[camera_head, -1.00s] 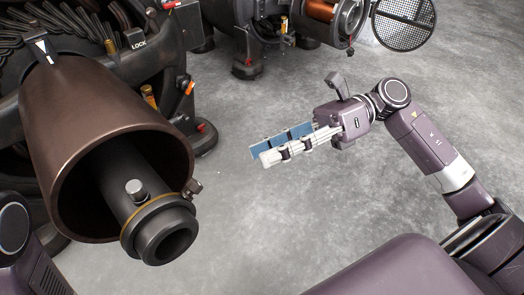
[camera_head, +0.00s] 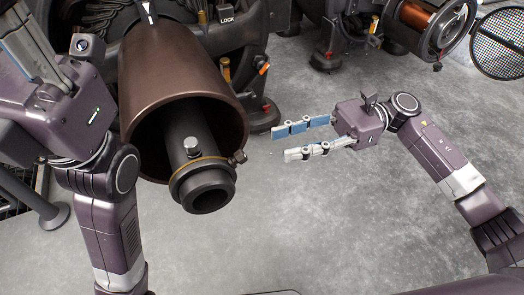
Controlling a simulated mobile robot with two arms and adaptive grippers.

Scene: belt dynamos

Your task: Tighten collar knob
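A black shaft (camera_head: 187,137) with a collar (camera_head: 205,184) sticks out of a large brown bell-shaped housing (camera_head: 160,70) left of centre. A silver knob (camera_head: 193,146) stands on top of the shaft behind the collar's brass-coloured ring. My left arm is at the left. Its gripper body shows in part at the upper left, and its fingertips cannot be made out clearly.
A dark machine with a LOCK label (camera_head: 227,19) stands behind the housing. Another machine with a copper coil (camera_head: 424,24) and a round mesh screen (camera_head: 499,44) are at the upper right. The grey floor (camera_head: 330,220) is clear at the centre and front.

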